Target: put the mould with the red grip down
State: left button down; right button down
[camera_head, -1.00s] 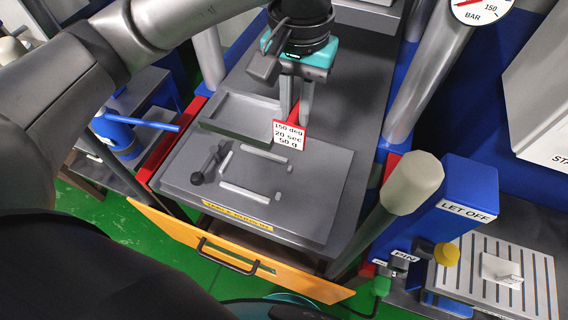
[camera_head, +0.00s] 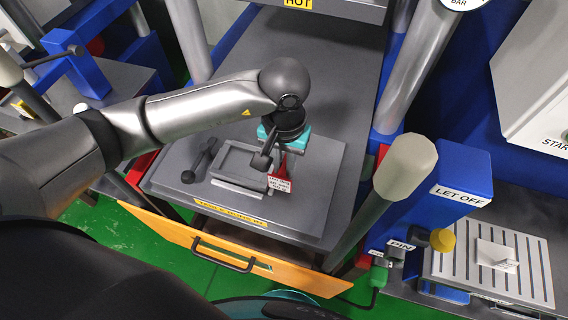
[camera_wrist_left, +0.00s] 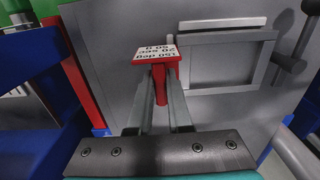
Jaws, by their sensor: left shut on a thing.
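The mould (camera_head: 225,157), a shallow grey rectangular tray, is over the bracket of light rails (camera_head: 238,188) on the grey plate. It lies flat to the eye; I cannot tell whether it rests on the plate. Its red grip (camera_head: 283,166) carries a white tag (camera_head: 280,185) with a red edge. My left gripper (camera_head: 281,158) is shut on the red grip, its fingertips partly hidden by the wrist. In the left wrist view the gripper (camera_wrist_left: 160,88) holds the red grip (camera_wrist_left: 160,82), with the mould (camera_wrist_left: 218,62) beyond it. My right gripper is not in view.
A dark lever with a ball end (camera_head: 188,176) lies left of the mould. An orange panel with a dark handle (camera_head: 225,254) is in front. A post with a pale knob (camera_head: 404,166) and the blue LET OFF block (camera_head: 450,185) stand right. The plate behind is clear.

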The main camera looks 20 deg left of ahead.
pick_arm(q)
jog(key=shift+f, duration=0.25)
jog(key=shift+f, duration=0.1)
jog(key=c, duration=0.8)
grip_release()
jog(key=shift+c, duration=0.2)
jog(key=shift+r, duration=0.4)
notch_tip(320, 180, up, 12)
jog(key=shift+f, duration=0.25)
jog(key=shift+f, duration=0.1)
